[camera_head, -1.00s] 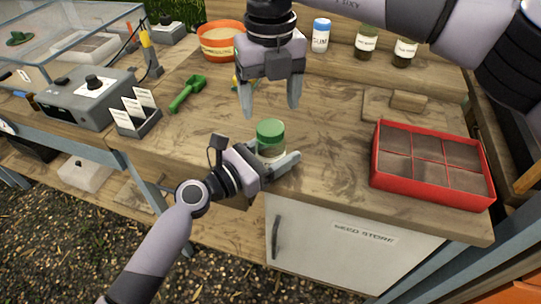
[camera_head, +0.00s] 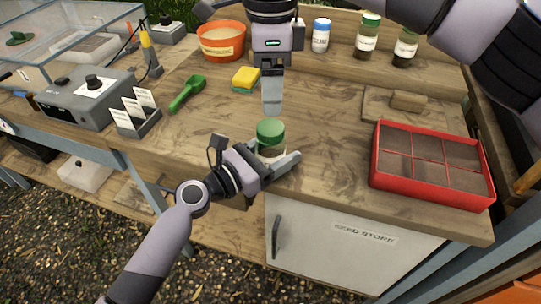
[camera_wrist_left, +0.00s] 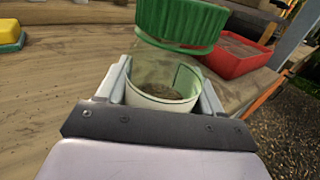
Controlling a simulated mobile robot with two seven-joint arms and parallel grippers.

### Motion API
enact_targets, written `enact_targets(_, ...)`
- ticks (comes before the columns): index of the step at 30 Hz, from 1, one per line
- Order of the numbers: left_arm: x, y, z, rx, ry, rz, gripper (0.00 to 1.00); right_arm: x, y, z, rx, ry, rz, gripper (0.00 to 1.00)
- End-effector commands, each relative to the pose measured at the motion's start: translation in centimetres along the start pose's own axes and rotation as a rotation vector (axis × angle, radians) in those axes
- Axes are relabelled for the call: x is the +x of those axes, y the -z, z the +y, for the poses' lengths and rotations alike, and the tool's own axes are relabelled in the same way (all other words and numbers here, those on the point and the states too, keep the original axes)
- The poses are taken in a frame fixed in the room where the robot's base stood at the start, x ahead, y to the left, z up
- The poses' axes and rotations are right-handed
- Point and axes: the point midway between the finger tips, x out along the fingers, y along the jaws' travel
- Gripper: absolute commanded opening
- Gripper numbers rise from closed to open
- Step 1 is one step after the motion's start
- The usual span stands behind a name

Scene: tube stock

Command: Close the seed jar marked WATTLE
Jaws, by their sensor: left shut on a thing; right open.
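A clear jar with a pale label (camera_wrist_left: 160,97) stands on the bench near its front edge, with something brown low inside. Its writing cannot be read, so I cannot confirm WATTLE. A ribbed green lid (camera_head: 270,131) is on the jar's top; in the left wrist view the lid (camera_wrist_left: 180,22) looks slightly tilted, and I cannot tell whether it is screwed down. My left gripper (camera_head: 272,162) is shut around the jar's lower body, one finger on each side. My right gripper (camera_head: 272,108) points down above and behind the lid, apart from it, open and seen edge-on.
A red divided tray (camera_head: 432,165) lies to the right, with a wooden block (camera_head: 408,101) behind it. Several jars, including a blue-lidded one (camera_head: 321,36), stand at the back. A green scoop (camera_head: 187,93), yellow sponge (camera_head: 245,79) and orange tub (camera_head: 221,42) lie left.

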Motion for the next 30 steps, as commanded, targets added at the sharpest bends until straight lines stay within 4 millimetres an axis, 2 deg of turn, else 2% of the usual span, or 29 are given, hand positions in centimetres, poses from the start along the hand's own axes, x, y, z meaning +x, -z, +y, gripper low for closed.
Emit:
enact_targets(14, 0.0, 0.0, 0.0, 0.000, 0.001, 0.000, 0.00, 0.4, 0.0, 0.0, -0.014, -0.002, 0.001, 0.74)
enact_targets(24, 0.0, 0.0, 0.0, 0.000, 0.001, 0.000, 0.00, 5.3, 0.0, 0.1, -0.013, -0.004, 0.000, 0.74)
enact_targets(30, 0.0, 0.0, 0.0, 0.000, 0.000, 0.000, 0.00, 7.5, 0.0, 0.0, -0.013, -0.003, 0.000, 0.74)
